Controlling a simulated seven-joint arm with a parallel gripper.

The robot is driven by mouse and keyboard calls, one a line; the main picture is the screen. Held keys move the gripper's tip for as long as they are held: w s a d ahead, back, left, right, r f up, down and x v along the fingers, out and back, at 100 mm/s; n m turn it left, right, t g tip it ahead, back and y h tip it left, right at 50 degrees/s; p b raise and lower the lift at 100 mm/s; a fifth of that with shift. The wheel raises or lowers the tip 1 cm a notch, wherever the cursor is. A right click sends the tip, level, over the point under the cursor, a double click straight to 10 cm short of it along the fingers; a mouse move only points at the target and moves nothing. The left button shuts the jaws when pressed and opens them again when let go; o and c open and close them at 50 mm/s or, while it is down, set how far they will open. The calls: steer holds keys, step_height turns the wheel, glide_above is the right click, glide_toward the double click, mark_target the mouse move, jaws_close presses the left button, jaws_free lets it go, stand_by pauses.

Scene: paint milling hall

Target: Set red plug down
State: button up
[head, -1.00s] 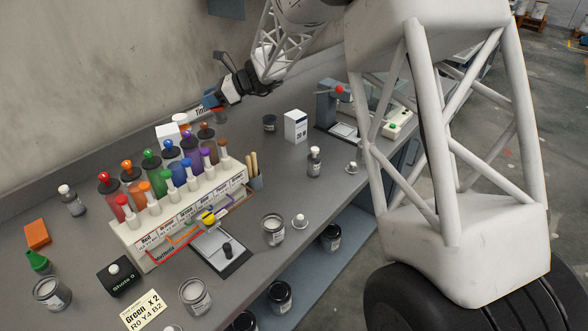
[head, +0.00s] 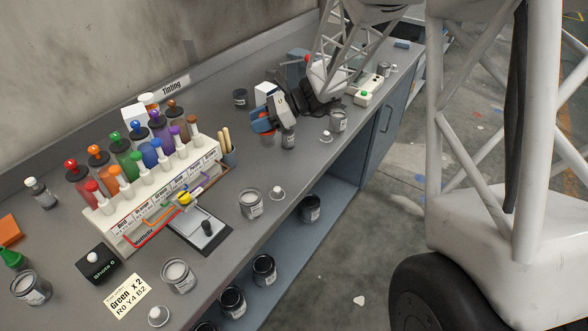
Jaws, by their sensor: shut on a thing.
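My gripper (head: 264,123) is over the back-middle of the bench in the head view, tilted down, with blue fingertips close together. A small red bit, the red plug (head: 270,130), shows at the fingertips; most of it is hidden by them. A small labelled bottle (head: 288,139) stands just right of and below the fingertips, its top hidden; I cannot tell whether they touch. A red-knobbed jar (head: 72,170) stands at the left end of the rack's back row.
The colour rack (head: 150,195) with several jars and bottles fills the bench's left middle. White-knobbed lids (head: 277,193) and open tins (head: 250,204) stand near the front edge. A white box (head: 264,92) is behind my gripper.

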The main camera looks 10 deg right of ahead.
steer(key=s+d+f, duration=0.2)
steer(key=s+d, duration=0.2)
steer(key=s, duration=0.5)
steer(key=s+d+f, duration=0.2)
steer(key=s+d, duration=0.3)
steer(key=s, duration=0.3)
steer(key=shift+s+f, duration=0.25)
steer(key=shift+s, duration=0.15)
steer(key=shift+w, duration=0.1)
steer(key=w+a+f, duration=0.1)
steer(key=w, duration=1.4)
steer(key=shift+w+a+f, duration=0.25)
steer(key=shift+w+a, duration=0.05)
steer(key=shift+w, duration=0.1)
steer(key=shift+f, duration=1.75)
steer(key=shift+f, duration=0.15)
